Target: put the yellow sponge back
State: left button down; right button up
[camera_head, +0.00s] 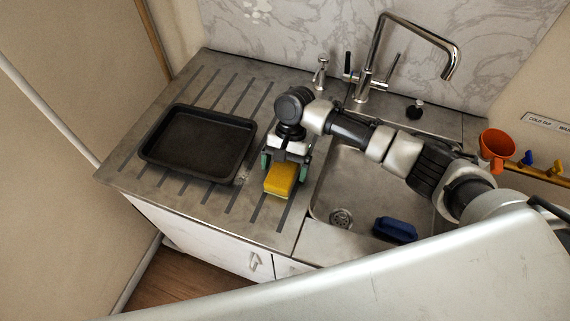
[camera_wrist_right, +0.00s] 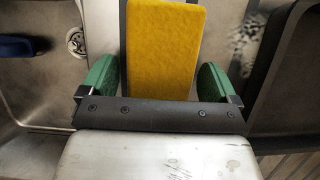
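The yellow sponge (camera_head: 280,180) is at the front of the ribbed steel drainboard (camera_head: 207,187), right of a black tray. My right gripper (camera_head: 284,166) points down at it, with one green finger on either side. In the right wrist view the sponge (camera_wrist_right: 165,45) lies between the two green fingers (camera_wrist_right: 157,82). A thin gap shows beside the left finger; contact at the right finger cannot be told. The gripper looks open. Its body hides the sponge's near end in that view. My left gripper is not in view.
The black tray (camera_head: 197,142) stands left of the gripper. The sink (camera_head: 335,190) is on the right, with a blue brush-like object (camera_head: 394,229) in it. A tall tap (camera_head: 372,60) and small dispenser (camera_head: 320,73) stand behind. An orange cup (camera_head: 495,145) is at the right.

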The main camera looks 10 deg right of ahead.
jog(key=b+v, duration=0.1)
jog(key=v, duration=1.1)
jog(key=shift+r+b, duration=0.2)
jog(key=shift+b, duration=0.2)
